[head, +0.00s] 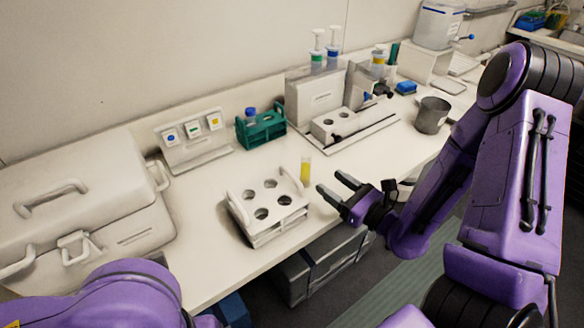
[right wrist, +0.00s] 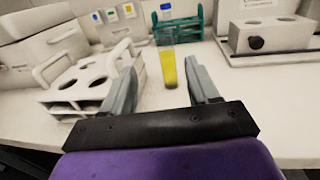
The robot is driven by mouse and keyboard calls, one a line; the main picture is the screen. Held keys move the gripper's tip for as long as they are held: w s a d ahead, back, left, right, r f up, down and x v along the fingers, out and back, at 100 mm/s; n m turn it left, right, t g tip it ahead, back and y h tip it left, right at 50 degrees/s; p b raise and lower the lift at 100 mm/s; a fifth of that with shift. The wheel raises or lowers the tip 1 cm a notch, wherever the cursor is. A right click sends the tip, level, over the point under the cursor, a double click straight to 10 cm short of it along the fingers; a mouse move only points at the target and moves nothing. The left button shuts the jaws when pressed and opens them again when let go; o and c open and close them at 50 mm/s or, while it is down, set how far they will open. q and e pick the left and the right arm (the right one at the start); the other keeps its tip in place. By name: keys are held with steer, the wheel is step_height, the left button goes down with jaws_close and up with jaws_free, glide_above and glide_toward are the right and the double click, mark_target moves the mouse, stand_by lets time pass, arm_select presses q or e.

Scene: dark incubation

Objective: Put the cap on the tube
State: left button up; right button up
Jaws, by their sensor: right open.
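A clear tube with yellow liquid (head: 305,170) stands upright beside the right end of the white four-hole rack (head: 262,226). Its top looks open, with no cap on it. In the right wrist view the tube (right wrist: 168,70) shows beyond and between my open fingertips. My right gripper (head: 340,186) is open and empty, a little to the right of the tube. A blue-topped tube (head: 251,114) stands in the green rack (head: 266,128) at the back. I cannot pick out a loose cap. My left gripper is out of view.
A sign stand with three coloured labels (head: 193,140) is left of the green rack. A white case (head: 80,215) fills the left bench. A white block device (head: 345,125) and grey beaker (head: 432,115) stand right. The bench between tube and green rack is clear.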

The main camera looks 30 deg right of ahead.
mark_target(310, 166)
arm_select(q)
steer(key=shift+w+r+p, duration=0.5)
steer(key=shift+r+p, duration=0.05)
steer(key=shift+p, duration=0.05)
arm_select(e)
steer(key=x, duration=0.6)
steer(key=shift+w+f, duration=0.15)
steer(key=shift+w, duration=0.15)
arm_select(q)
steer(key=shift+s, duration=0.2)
arm_select(e)
steer(key=shift+w, duration=0.25)
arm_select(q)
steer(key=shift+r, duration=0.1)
arm_select(e)
steer(key=shift+w, duration=0.15)
